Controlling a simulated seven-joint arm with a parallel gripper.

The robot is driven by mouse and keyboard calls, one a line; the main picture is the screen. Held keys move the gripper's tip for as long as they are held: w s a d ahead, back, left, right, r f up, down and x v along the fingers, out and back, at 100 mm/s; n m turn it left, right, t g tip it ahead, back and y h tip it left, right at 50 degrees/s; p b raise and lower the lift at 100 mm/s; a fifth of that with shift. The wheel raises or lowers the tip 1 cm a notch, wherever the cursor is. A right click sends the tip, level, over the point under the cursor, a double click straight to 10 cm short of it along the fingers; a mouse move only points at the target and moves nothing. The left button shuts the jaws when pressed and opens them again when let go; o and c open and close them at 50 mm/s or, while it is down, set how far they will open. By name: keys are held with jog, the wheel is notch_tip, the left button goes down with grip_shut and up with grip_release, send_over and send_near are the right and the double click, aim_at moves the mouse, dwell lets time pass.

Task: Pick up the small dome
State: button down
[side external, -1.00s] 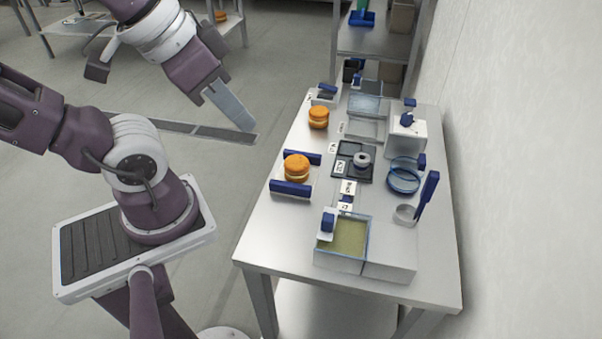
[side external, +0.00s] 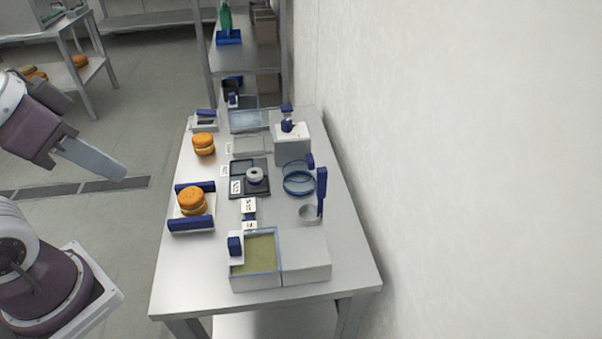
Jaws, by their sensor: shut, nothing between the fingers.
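No thing is clearly marked as the small dome, and I cannot tell which it is. One orange filled round (side external: 203,144) stands at the table's far left. A larger-looking orange filled round (side external: 192,201) sits between two blue bars at the near left. A clear round dish with blue rims (side external: 299,182) stands on the right side; I cannot tell whether it is domed. A small grey ring-like piece (side external: 254,175) lies on a dark tray (side external: 263,192). My gripper (side external: 122,174) is shut and empty, left of the table and apart from everything on it.
A box with greenish filling (side external: 255,252) stands at the near edge beside a pale block (side external: 305,258). A blue upright handle (side external: 321,190), a white dispenser-like block (side external: 292,148) and clear trays (side external: 250,119) stand further back. A wall runs along the right. The front left tabletop is clear.

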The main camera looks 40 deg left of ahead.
grip_release()
dwell(0.4)
jog(key=shift+w, duration=0.1)
